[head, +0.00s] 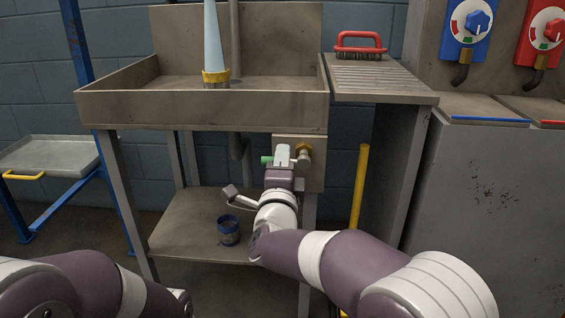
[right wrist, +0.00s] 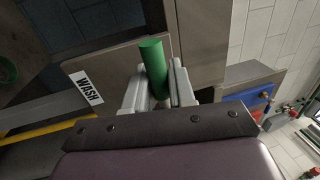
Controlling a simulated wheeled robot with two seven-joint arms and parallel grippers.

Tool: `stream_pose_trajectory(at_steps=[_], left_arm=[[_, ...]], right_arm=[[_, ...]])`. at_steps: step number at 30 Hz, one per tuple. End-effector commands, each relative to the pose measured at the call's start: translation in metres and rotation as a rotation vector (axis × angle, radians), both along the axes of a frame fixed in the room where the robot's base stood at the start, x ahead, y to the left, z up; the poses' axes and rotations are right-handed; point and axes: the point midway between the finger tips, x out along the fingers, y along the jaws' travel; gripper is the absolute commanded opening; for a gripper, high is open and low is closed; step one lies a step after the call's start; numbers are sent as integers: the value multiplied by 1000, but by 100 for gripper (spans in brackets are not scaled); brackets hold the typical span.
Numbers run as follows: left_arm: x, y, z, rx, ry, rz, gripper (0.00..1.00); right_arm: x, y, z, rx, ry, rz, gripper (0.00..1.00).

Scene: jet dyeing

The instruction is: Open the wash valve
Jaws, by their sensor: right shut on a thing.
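The wash valve's green handle (right wrist: 153,68) stands between the two fingers of my right gripper (right wrist: 158,88), which is shut on it in the right wrist view. A "WASH" label (right wrist: 86,88) is beside it. In the head view, my right gripper (head: 283,157) is at the panel under the sink's front right corner. The green handle's end (head: 266,160) sticks out to its left, and the brass valve body (head: 304,150) is to its right. The fingers hide part of the handle.
The sink (head: 200,112) is above my right gripper. A blue cup (head: 228,230) stands on the lower shelf (head: 180,240). A yellow post (head: 359,185) and a grey cabinet (head: 480,220) are to the right. A red-handled brush (head: 359,45) lies on the drainboard (head: 385,78).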

Motion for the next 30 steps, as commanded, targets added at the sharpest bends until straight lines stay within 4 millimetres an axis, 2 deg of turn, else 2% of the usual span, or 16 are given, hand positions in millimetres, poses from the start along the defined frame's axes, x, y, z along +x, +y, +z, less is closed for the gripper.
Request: stream_pose_trajectory(at_steps=[5, 6, 7, 17, 20, 27, 30], left_arm=[[0, 0, 0, 0, 0, 0, 48], [0, 0, 0, 0, 0, 0, 48], [0, 0, 0, 0, 0, 0, 48], [0, 0, 3, 0, 0, 0, 48], [0, 0, 11, 0, 0, 0, 48], [0, 0, 36, 0, 0, 0, 48], [0, 0, 42, 0, 0, 0, 48]], right_arm=[[0, 0, -1, 2, 1, -1, 0], [0, 0, -1, 1, 1, -1, 34], [0, 0, -1, 1, 1, -1, 43], [-4, 0, 1, 0, 1, 1, 43], [-19, 1, 1, 1, 1, 2, 43], [-84, 2, -11, -1, 2, 5, 43], [-105, 1, -17, -2, 1, 4, 43]])
